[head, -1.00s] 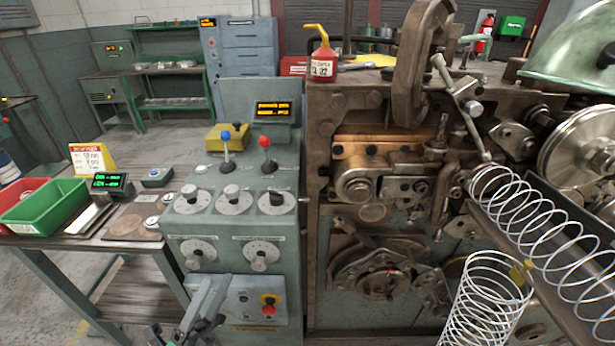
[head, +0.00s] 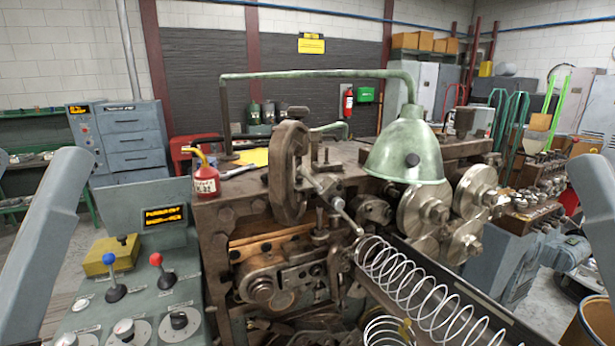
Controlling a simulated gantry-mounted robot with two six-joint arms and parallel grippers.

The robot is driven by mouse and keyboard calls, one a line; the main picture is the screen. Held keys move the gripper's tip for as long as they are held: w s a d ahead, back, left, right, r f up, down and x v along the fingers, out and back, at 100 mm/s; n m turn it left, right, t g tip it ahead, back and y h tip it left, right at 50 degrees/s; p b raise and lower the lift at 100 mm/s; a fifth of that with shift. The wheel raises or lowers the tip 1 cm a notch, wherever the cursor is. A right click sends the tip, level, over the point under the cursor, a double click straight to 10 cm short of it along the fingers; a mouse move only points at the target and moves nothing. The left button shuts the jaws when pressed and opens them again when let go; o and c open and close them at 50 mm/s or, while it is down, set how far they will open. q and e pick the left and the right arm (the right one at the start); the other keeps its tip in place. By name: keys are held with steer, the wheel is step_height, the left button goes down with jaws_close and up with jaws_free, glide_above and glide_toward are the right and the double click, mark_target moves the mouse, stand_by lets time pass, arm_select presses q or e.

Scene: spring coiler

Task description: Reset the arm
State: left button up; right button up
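My left and right grippers are outside the head view. Only grey links of my own arms show at the left and right edges. A second spring (head: 388,332) shows partly at the bottom edge. The control panel (head: 150,300) at the left carries a blue-knobbed lever (head: 112,277) and a red-knobbed lever (head: 161,270), both upright.
A green lamp shade (head: 405,150) hangs over the coiler. Large metal rollers (head: 425,210) sit at the right. A red oil can (head: 205,178) stands on the coiler top. A blue cabinet (head: 120,137) is behind the panel. A barrel (head: 590,325) stands at the lower right.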

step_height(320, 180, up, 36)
steer(key=p, duration=3.3)
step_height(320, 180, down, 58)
steer(key=b, duration=5.8)
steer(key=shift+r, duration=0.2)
